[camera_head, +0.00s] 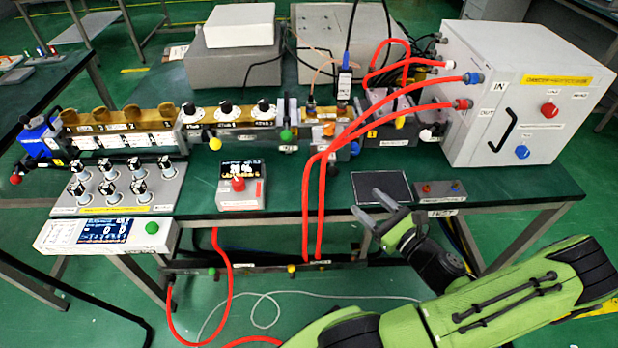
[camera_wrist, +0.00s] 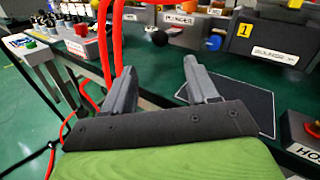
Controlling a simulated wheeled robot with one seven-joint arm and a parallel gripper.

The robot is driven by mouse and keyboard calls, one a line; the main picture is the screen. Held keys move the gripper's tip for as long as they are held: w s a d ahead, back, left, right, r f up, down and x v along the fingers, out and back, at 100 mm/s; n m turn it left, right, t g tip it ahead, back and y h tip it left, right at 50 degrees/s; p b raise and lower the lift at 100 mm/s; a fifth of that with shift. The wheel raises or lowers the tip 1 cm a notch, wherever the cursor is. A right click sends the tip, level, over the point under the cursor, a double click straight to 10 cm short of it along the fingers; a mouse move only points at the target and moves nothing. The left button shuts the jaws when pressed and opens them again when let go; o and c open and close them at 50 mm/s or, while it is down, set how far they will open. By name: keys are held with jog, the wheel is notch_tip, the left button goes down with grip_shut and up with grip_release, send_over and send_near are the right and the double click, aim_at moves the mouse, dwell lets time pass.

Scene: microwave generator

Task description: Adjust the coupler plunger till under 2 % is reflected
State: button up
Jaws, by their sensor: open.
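My gripper (camera_head: 366,203) is open and empty, low in front of the bench near the dark mat. In the wrist view its two fingers (camera_wrist: 160,65) point toward the waveguide line, and nothing lies between them. A label reading PLUNGER (camera_wrist: 180,19) shows beyond the fingertips, with a black ball knob (camera_wrist: 160,38) just below and left of it, apart from the fingers. In the head view red hoses partly cover that area.
Red hoses (camera_head: 322,190) hang over the bench's front edge, left of my gripper. A dark mat (camera_head: 381,187) and a small switch box (camera_head: 440,190) lie near the edge. A white cabinet (camera_head: 480,110) stands right. The control panel (camera_head: 105,235) is at the left front.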

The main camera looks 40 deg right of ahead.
aim_at(329, 168)
jog(key=w+b, duration=0.2)
jog(key=w, duration=1.3)
jog(key=shift+w+d+b, duration=0.1)
jog(key=shift+w+b, duration=0.25)
jog(key=shift+w, duration=0.05)
jog(key=shift+c, duration=0.3)
grip_shut()
